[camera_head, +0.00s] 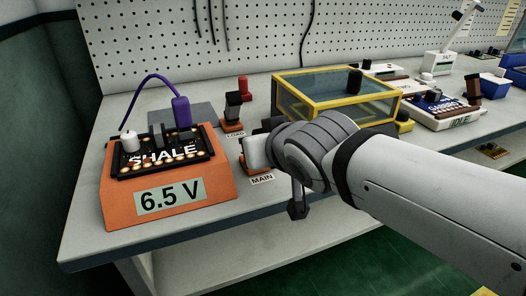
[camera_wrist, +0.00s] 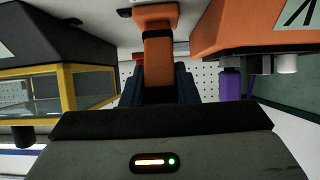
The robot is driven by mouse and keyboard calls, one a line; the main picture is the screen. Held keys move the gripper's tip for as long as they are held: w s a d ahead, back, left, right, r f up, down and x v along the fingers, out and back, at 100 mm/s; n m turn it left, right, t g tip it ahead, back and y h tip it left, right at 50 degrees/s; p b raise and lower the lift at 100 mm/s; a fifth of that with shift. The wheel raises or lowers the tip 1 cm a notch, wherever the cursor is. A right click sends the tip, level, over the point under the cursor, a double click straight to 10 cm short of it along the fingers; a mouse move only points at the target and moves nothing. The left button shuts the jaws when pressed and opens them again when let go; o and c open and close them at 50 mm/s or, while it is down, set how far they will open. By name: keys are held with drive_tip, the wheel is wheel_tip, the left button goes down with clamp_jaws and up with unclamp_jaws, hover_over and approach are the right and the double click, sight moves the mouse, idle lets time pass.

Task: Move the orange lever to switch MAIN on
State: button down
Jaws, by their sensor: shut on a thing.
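The MAIN label (camera_head: 262,180) lies on the bench right of the orange meter box (camera_head: 120,205), which reads 6.5 V. My gripper (camera_head: 258,152) is low over the bench just behind that label and hides most of the MAIN switch in the head view. In the wrist view, which appears upside down, the orange lever (camera_wrist: 158,52) runs between the two dark fingers of my gripper (camera_wrist: 159,85). The fingers are shut on it, one on each side. The lever's exact tilt cannot be told.
The LOAD switch with a black handle (camera_head: 233,104) stands behind my gripper. A yellow-framed glass box (camera_head: 335,98) is close on the right. A purple plug (camera_head: 181,110) with its cable sits on the meter box. Bare bench shows in front.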

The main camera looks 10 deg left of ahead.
idle(0.4)
drive_tip(key=c, duration=1.1)
unclamp_jaws()
drive_tip(key=shift+w, duration=0.1)
